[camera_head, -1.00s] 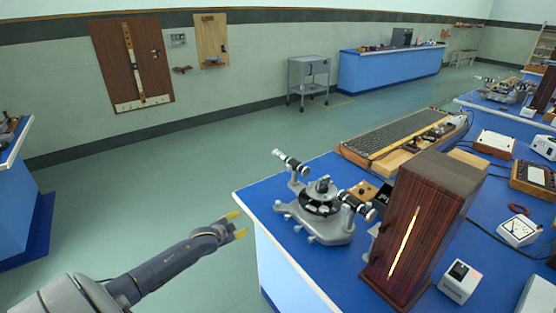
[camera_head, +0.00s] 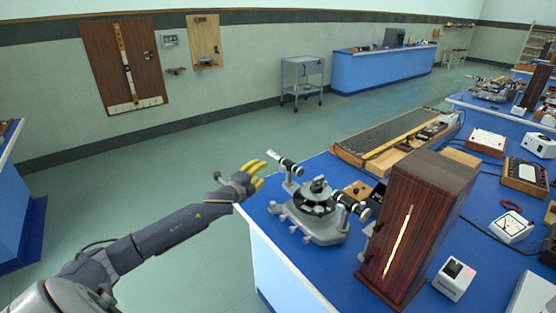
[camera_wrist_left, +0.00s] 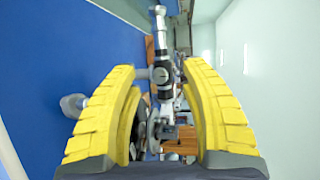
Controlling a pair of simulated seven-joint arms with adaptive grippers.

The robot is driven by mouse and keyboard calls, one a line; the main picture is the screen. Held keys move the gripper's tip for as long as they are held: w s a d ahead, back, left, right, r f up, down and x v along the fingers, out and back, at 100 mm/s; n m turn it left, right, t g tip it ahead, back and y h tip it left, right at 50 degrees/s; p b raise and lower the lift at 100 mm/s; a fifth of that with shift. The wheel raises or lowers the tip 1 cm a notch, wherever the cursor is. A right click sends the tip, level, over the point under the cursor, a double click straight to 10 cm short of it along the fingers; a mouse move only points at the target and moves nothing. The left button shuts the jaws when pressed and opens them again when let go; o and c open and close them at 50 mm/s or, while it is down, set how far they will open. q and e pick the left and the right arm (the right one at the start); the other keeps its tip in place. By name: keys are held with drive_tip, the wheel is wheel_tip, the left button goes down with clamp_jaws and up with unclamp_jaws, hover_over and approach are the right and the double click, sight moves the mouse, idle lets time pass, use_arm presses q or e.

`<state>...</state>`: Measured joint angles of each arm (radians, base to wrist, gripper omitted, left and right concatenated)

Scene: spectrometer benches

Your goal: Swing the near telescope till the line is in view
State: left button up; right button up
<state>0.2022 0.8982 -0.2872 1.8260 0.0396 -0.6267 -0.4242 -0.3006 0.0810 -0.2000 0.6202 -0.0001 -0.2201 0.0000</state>
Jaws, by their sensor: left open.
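The near spectrometer (camera_head: 318,212) stands on the blue bench near its left corner, with a grey base and a dark round table in the middle. Its near telescope (camera_head: 286,164) is the black and silver tube on the left side, tilted in the picture. My left gripper (camera_head: 256,174), with yellow fingers, is open and empty just left of that tube, at bench-edge height or above. In the left wrist view the open fingers (camera_wrist_left: 160,110) frame a black and silver tube (camera_wrist_left: 162,74) ahead of them. I cannot tell whether they touch it. My right gripper is not in view.
A tall wooden lamp housing (camera_head: 418,220) with a glowing slit stands right of the spectrometer. A long grating-like box (camera_head: 385,140) lies behind it. A white switch box (camera_head: 454,278) sits at the right. The floor left of the bench is open.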

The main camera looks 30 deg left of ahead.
sight(277, 159)
use_arm(q)
drive_tip(key=w, duration=0.5)
drive_tip(key=w+a+f, duration=0.1)
drive_tip(key=w, duration=0.4)
drive_tip(key=w+f, duration=0.1)
drive_tip(key=w, duration=0.4)
drive_tip(key=shift+w+a+f, duration=0.1)
drive_tip(key=shift+a+f, duration=0.05)
drive_tip(key=shift+o, duration=0.4)
clamp_jaws()
